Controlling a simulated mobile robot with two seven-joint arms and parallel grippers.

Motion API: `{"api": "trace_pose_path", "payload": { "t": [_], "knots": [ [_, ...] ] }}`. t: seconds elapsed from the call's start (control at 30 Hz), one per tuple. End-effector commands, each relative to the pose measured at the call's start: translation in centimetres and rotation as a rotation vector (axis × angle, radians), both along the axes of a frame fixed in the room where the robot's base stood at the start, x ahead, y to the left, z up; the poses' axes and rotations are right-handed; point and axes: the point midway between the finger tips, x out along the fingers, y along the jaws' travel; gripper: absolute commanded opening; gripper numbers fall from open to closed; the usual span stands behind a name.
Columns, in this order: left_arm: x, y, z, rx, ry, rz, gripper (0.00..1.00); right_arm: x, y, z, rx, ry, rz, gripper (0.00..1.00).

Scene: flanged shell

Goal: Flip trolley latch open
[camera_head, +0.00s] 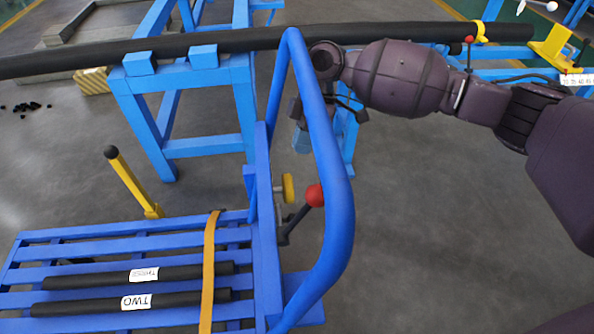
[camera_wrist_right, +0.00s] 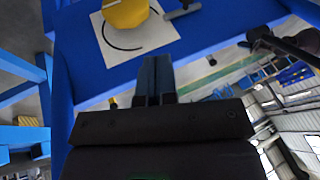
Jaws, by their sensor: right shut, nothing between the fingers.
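The blue trolley (camera_head: 262,230) stands in the lower left of the head view, with a tall bent tube handle (camera_head: 335,180). On its upright is a black lever with a red ball (camera_head: 315,195), tilted up to the right. A yellow knob (camera_head: 288,187) sits just above and left of the lever; I cannot tell which part is the latch. In the right wrist view, a yellow knob (camera_wrist_right: 125,12) sits on a white plate with a black arc. My right gripper (camera_head: 302,142) is above the knob, apart from it, partly behind the handle. Its fingers (camera_wrist_right: 156,80) are shut and empty.
The trolley's slatted bed carries dark bars labelled TWO (camera_head: 140,302) and another label, under an orange strap (camera_head: 209,270). A yellow post (camera_head: 130,180) stands behind. A long black pipe (camera_head: 240,40) rests across blue stands. Floor right of the handle is clear.

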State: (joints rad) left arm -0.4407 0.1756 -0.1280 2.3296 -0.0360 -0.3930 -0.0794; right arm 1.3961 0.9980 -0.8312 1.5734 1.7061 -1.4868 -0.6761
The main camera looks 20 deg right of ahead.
Motion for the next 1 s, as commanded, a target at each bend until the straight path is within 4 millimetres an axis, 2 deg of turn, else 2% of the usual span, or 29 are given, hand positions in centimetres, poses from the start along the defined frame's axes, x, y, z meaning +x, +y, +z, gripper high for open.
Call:
{"api": "trace_pose_path", "payload": {
  "t": [0.57, 0.8, 1.0],
  "knots": [
    [0.3, -0.4, -0.8, 0.018, -0.02, -0.032, 0.43, -3.1, 3.9, -8.8, 0.001, 0.008, 0.002, 0.0],
    [0.7, -0.4, -0.3, 0.009, -0.053, -0.03, 0.43, -5.7, 4.3, -9.4, 0.0, 0.002, 0.001, 0.0],
    [0.6, -0.3, -0.4, 0.008, -0.054, -0.028, 0.43, -6.5, 4.4, -9.7, 0.0, 0.002, -0.001, 0.0]
  ]
}}
